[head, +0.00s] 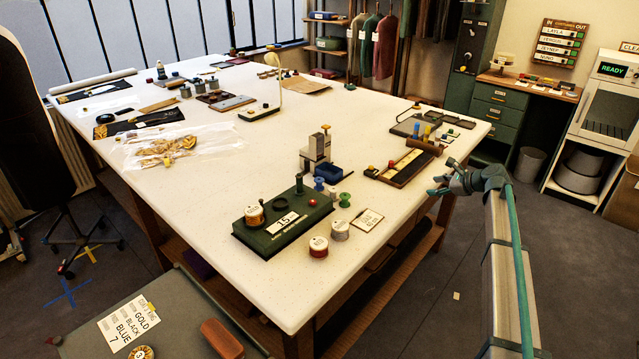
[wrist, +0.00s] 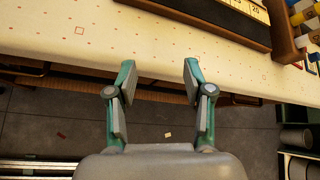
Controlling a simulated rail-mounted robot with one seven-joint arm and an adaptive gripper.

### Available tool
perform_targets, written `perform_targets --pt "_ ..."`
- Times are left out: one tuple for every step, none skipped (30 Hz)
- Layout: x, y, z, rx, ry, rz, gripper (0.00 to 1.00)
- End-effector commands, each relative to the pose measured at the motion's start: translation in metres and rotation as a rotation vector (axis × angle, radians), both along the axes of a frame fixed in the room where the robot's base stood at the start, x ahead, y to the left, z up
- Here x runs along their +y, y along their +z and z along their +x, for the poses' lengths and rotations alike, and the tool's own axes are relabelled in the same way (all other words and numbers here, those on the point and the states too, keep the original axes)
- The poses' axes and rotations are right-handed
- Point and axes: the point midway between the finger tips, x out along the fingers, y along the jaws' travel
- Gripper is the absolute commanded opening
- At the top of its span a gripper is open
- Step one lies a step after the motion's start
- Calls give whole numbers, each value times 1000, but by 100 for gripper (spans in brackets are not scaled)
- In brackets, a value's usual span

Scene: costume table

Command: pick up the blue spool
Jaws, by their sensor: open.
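A small blue spool (head: 319,185) stands on the white table in the head view, just behind the green scale-like base and left of a green spool (head: 345,199). My gripper (head: 437,187) is off to the right, at the table's right edge, well apart from the blue spool. In the wrist view my gripper (wrist: 159,68) is open and empty, its fingers pointing at the table edge. The blue spool does not show in the wrist view.
A grey post device (head: 317,150) and blue tray (head: 328,172) stand behind.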

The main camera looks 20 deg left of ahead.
Motion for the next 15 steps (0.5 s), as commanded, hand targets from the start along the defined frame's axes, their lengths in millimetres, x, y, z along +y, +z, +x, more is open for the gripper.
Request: perform_targets --pt "20 11 4 15 16 31 52" --pt "39 10 -3 37 41 47 52" --pt "60 11 -9 61 68 69 52" --pt "77 13 -13 81 91 86 52" --pt "93 15 -18 99 113 101 52" --pt "115 18 -26 128 144 125 52" --pt "133 21 -32 149 170 140 52" --pt "149 23 -38 172 194 157 52" --pt "173 27 -48 202 229 177 52" --pt "188 29 -55 224 253 191 52" --pt "205 32 -63 246 279 205 52" --pt "224 36 -73 277 311 222 52" --pt "237 38 -79 295 332 233 52" --pt "248 41 -86 314 353 242 52" --pt "261 43 -93 333 374 252 52"
